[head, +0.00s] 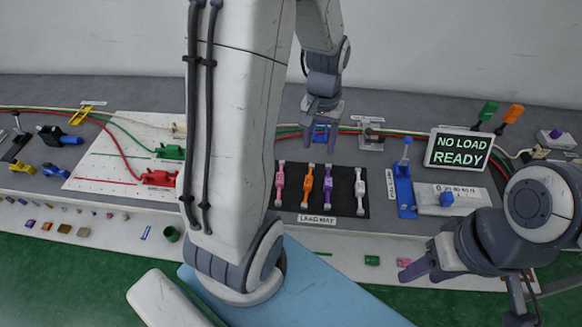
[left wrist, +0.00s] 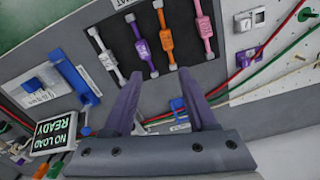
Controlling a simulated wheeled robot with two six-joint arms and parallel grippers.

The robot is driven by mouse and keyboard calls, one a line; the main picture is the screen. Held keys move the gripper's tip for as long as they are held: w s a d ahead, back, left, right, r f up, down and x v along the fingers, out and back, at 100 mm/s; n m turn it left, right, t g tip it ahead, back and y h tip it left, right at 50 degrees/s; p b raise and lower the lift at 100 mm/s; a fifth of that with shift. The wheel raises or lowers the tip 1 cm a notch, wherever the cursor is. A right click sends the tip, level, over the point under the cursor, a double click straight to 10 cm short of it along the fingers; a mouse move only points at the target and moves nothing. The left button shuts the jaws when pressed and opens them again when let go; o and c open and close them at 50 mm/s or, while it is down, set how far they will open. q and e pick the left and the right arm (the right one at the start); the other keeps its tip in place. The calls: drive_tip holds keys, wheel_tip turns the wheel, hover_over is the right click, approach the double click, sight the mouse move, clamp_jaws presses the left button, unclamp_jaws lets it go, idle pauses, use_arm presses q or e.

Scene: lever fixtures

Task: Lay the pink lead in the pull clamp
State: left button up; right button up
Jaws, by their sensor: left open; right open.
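The pink lead (head: 280,185) lies on the black lead mat (head: 346,205), leftmost of a row with orange, purple and white leads. In the left wrist view the pink lead (left wrist: 204,28) lies at the top, beyond my fingers. My left gripper (head: 322,115) is open and empty behind the mat, by a small blue fixture (head: 321,133). In the left wrist view its two purple fingers (left wrist: 159,76) are spread. My right gripper (head: 425,270) is open and empty at the front right edge. I cannot read which fixture is the pull clamp.
A blue lever fixture (head: 404,190) and a plate with a blue knob (head: 472,194) stand right of the mat. A sign (head: 459,150) reads "NO LOAD READY". Red and green cables run along the back. My left arm hides the bench's middle.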

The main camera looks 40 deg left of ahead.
use_arm(q)
drive_tip(key=a+f+n, duration=0.3)
drive_tip(key=a+f, duration=0.1)
drive_tip(key=a, duration=0.6)
hover_over(282, 163)
drive_tip(key=shift+n, duration=0.3)
drive_tip(key=f, duration=0.4)
drive_tip(key=shift+s+f, duration=0.1)
drive_tip(key=shift+s, duration=0.1)
drive_tip(key=shift+w+f+p, duration=0.15)
drive_tip(key=shift+f+p, duration=0.35)
drive_tip(key=shift+f, duration=2.65)
clamp_jaws()
